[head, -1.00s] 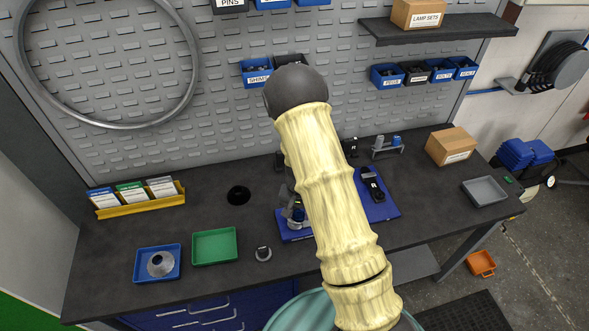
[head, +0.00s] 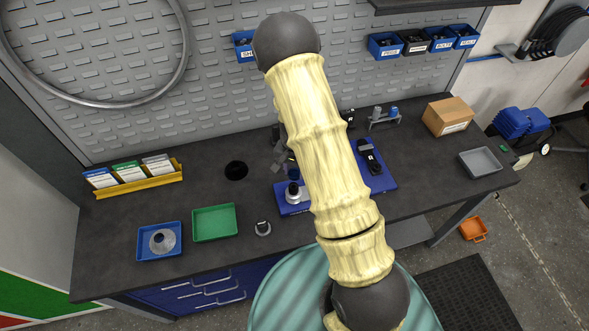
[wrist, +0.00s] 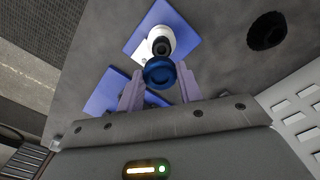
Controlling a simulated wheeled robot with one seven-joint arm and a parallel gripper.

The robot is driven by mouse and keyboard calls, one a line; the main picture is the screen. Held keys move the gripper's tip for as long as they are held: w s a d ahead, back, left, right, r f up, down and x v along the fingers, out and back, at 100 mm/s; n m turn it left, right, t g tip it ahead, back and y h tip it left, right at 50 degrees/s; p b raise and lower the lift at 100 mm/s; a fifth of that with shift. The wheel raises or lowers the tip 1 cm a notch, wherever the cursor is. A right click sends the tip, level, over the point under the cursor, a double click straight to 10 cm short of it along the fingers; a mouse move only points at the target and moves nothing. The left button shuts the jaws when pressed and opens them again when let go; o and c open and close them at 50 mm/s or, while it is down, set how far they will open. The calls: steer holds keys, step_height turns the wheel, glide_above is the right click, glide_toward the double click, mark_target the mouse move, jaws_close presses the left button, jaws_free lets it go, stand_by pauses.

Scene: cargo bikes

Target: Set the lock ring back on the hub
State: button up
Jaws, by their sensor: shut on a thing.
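The blue lock ring (wrist: 158,73) is between the two pale fingertips of my gripper (wrist: 161,71), which is shut on it. The hub (wrist: 161,38), white with a dark centre, stands on a blue mat (wrist: 132,48) just beyond the ring in the wrist view. The ring overlaps the hub's near edge in that picture, but sits off its centre. In the head view the hub (head: 293,193) stands on the front left of the mat with its top uncovered. My gripper (head: 281,156) is behind and above it, partly hidden by my arm.
A blue tray (head: 143,254) with a grey disc, a green tray (head: 214,222) and a small dark round part (head: 262,228) lie at the front left. A black tool (head: 369,155) lies on the blue mat's right side. A dark round opening (head: 236,170) is left of my gripper.

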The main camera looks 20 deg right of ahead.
mark_target(293, 187)
steer(key=shift+w+a+f+b, duration=0.1)
steer(key=shift+a+f+b, duration=0.05)
steer(key=shift+f+b, duration=2.05)
steer(key=shift+f+p, duration=0.3)
steer(key=shift+f, duration=0.05)
steer(key=shift+a+f, duration=0.1)
steer(key=shift+w, duration=0.1)
steer(key=shift+d+f, duration=0.1)
steer(key=shift+d, duration=0.1)
steer(key=shift+a+f, duration=0.15)
steer(key=shift+a, duration=0.1)
steer(key=shift+s+d+f+b, duration=0.1)
steer(key=shift+s+b, duration=0.15)
steer(key=shift+b, duration=0.1)
